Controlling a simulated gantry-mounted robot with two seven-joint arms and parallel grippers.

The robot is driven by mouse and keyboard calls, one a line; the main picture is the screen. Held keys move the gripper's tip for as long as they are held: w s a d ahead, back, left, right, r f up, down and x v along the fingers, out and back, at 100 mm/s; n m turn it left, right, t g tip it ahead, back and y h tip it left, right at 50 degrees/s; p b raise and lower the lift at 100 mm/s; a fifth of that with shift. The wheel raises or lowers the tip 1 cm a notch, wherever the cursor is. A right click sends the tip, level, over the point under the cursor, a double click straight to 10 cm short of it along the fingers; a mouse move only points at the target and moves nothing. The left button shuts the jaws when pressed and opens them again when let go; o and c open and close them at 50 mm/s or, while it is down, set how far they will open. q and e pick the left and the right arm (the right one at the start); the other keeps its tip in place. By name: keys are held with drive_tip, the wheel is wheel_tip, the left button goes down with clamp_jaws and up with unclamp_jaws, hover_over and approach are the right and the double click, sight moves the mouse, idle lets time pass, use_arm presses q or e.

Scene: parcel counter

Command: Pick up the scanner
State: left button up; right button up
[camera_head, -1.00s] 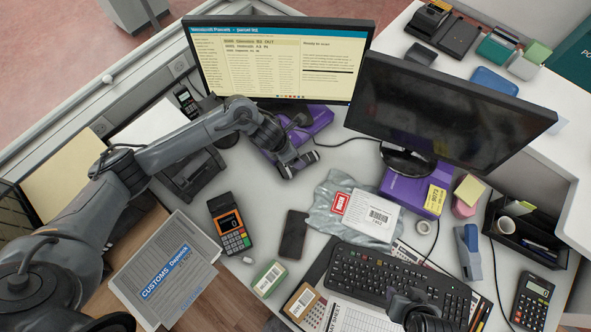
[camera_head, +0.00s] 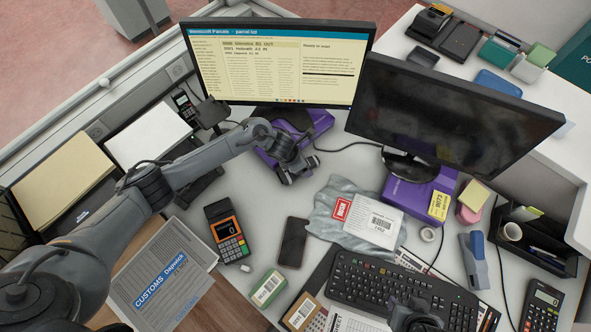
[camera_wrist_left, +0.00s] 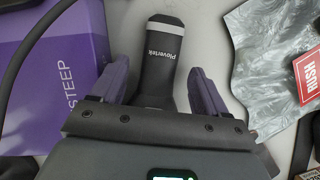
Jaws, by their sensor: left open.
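The scanner (camera_wrist_left: 160,62) shows in the left wrist view as a black, rounded handle with a pale band and the word "Plovertek". It lies on the grey counter. My left gripper (camera_wrist_left: 158,80) is open, with one purple-grey finger on each side of the handle; I cannot tell whether either touches it. In the head view my left gripper (camera_head: 291,174) is low over the counter in front of the lit monitor, and the scanner cannot be made out clearly under it. A dark part of my right gripper (camera_head: 412,316) shows at the bottom edge, over the keyboard; its jaws are unclear.
A purple box (camera_wrist_left: 45,65) stands close left of my left gripper, under the lit monitor (camera_head: 280,65). A grey mailer with a RUSH label (camera_head: 343,210) lies to the right. A phone (camera_head: 293,242) and card terminal (camera_head: 226,232) lie nearer. A dark monitor (camera_head: 445,115) stands right.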

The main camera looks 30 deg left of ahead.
use_arm(q)
drive_tip(key=shift+w+d+f, duration=0.1)
drive_tip(key=shift+w+f, duration=0.15)
drive_tip(key=shift+f, duration=0.3)
drive_tip(key=shift+c, duration=0.3)
drive_tip(key=c, duration=1.2)
drive_tip(key=shift+r, duration=0.15)
